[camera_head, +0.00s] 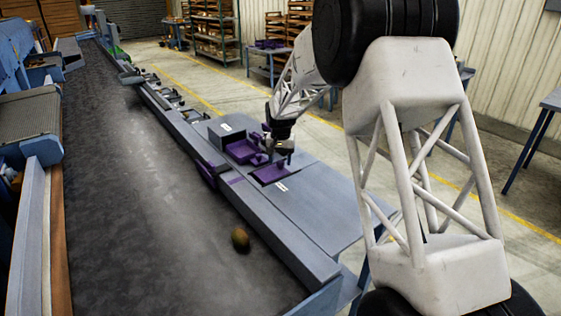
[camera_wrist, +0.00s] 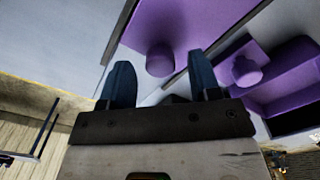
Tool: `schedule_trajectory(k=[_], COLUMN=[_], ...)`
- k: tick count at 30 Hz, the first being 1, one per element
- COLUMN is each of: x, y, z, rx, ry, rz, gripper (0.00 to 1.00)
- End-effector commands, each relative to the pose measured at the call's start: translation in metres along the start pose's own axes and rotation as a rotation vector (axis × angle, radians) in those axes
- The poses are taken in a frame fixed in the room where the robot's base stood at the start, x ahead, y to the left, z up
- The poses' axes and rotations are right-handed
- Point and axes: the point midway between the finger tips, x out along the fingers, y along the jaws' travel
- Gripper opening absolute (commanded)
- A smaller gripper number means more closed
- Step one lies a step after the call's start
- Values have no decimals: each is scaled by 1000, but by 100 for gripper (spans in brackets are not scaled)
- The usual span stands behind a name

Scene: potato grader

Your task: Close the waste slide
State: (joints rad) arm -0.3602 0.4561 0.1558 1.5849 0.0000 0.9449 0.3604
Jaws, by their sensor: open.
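My gripper (camera_head: 279,149) is over the blue-grey side bench, among its purple fittings. In the wrist view my gripper (camera_wrist: 160,64) shows two dark blue fingers, open and apart. A flat purple plate (camera_wrist: 195,22) with a round purple knob (camera_wrist: 159,62) lies beyond them, the knob appearing between the fingertips. I cannot tell whether they touch it. A second purple piece with a knob (camera_wrist: 246,72) is to the right. In the head view a purple panel (camera_head: 271,174) lies in the bench top below my gripper. Labels are unreadable, so I cannot tell which piece is the waste slide.
A grey box with a purple recess (camera_head: 241,151) stands left of my gripper. The dark conveyor belt (camera_head: 150,200) runs along the left, with one brown potato (camera_head: 240,239) near its right rail. The bench's near part (camera_head: 325,210) is clear. My arm covers the right side.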

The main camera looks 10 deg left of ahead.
Motion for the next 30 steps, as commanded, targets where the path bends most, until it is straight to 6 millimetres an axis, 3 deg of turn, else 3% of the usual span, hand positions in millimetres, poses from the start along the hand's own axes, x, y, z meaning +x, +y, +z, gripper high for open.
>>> schedule_trajectory(k=[13,24,30], x=[8,8,8], y=[0,0,-1], z=[0,0,1], rx=[0,0,0], ry=[0,0,0], rz=[0,0,0], gripper=[57,2,0])
